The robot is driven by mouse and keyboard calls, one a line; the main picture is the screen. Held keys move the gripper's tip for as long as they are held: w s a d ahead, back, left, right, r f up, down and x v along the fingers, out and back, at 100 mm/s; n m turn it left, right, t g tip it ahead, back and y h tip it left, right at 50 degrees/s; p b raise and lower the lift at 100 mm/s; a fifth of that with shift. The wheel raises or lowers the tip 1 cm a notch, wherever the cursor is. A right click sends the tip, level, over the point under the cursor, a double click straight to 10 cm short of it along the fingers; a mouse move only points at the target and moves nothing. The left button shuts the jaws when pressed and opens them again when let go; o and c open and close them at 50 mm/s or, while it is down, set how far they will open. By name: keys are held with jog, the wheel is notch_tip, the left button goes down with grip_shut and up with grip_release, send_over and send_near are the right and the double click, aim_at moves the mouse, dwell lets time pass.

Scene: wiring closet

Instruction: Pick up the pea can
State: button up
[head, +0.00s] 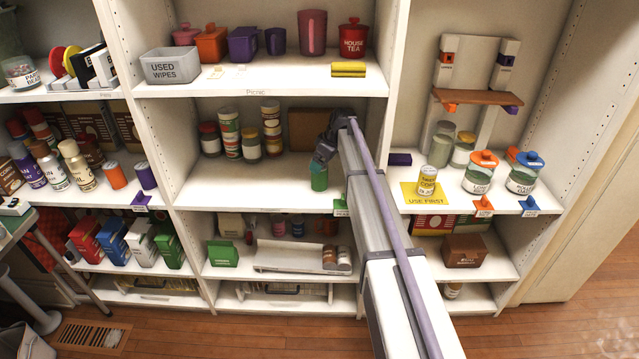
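A small green can (319,179), which may be the pea can, is at the right of the middle shelf in the centre bay, near the shelf's front. Its label is too small to read. My gripper (322,158) is right above the green can, at the end of my arm, which reaches in from the lower right. The fingers are small and dark and partly merge with the can's top. I cannot tell whether they are around the can or apart from it, or whether the can rests on the shelf.
Stacked cans (229,133) and (271,127) more stacked cans stand behind, to the left. A brown box (309,128) is at the back. The shelf's front left is clear.

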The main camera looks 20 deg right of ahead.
jog(key=b+x, duration=0.4)
jog(key=x, duration=0.1)
jog(key=shift+d+f, duration=0.1)
jog(key=shift+f, duration=0.1)
jog(key=shift+r, duration=0.25)
jog(key=shift+c, duration=0.2)
jog(key=c, duration=1.1)
jog(key=shift+c, duration=0.2)
jog(key=shift+a+r+p, duration=0.2)
jog(key=shift+r+p, duration=0.3)
jog(key=shift+p, duration=0.1)
notch_tip(320, 180, up, 7)
jog(key=p, duration=0.6)
jog(key=shift+f+p, duration=0.2)
jog(key=shift+p, duration=0.1)
jog(key=w+a, duration=0.3)
jog(key=a, duration=0.6)
jog(key=w+a, duration=0.3)
jog(key=a, duration=0.6)
jog(key=shift+a+f+b, duration=0.3)
